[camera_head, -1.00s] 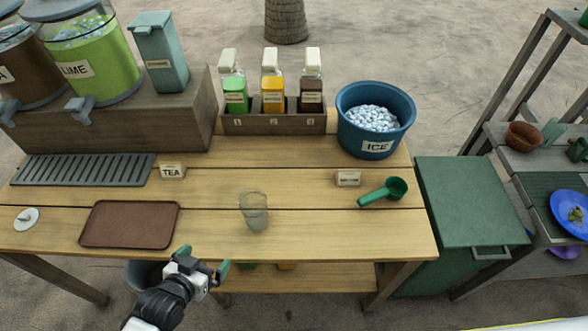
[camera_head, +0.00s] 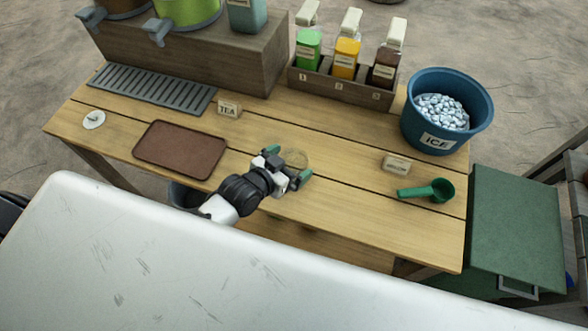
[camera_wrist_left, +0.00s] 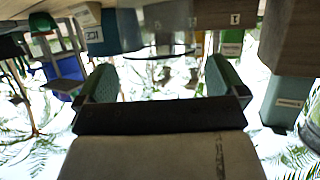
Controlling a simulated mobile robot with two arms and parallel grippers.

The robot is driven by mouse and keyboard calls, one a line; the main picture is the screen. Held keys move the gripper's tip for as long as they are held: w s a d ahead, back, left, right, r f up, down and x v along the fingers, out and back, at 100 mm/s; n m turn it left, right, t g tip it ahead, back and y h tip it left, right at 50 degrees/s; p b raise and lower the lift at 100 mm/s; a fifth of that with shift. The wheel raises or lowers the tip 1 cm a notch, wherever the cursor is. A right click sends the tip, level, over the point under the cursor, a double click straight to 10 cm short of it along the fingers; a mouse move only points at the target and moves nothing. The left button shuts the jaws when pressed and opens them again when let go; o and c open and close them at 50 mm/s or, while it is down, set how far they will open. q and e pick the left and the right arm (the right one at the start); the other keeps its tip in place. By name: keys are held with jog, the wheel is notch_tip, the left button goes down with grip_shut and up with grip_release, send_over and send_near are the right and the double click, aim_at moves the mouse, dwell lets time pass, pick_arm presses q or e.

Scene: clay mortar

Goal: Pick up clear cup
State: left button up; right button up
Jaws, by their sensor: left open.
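The clear cup (camera_head: 295,157) stands on the wooden table (camera_head: 345,212), near its front middle. It is transparent and partly hidden behind my left gripper (camera_head: 288,165). The left gripper is open, with its green fingertips at the near side of the cup, one to either side. In the left wrist view, the see-through cup (camera_wrist_left: 165,40) shows between and beyond the two spread fingers (camera_wrist_left: 163,82). I cannot tell whether either finger touches it. My right gripper is not in view.
A brown tray (camera_head: 180,150) lies to the left, with a tea sign (camera_head: 229,108) behind. A green scoop (camera_head: 428,191) and a small sign (camera_head: 396,163) lie to the right. The blue ice bucket (camera_head: 447,110) and a bottle rack (camera_head: 340,83) stand at the back.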

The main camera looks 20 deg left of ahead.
pick_arm(q)
jog(key=shift+x, duration=1.05)
jog(key=shift+c, duration=0.2)
jog(key=c, duration=1.1)
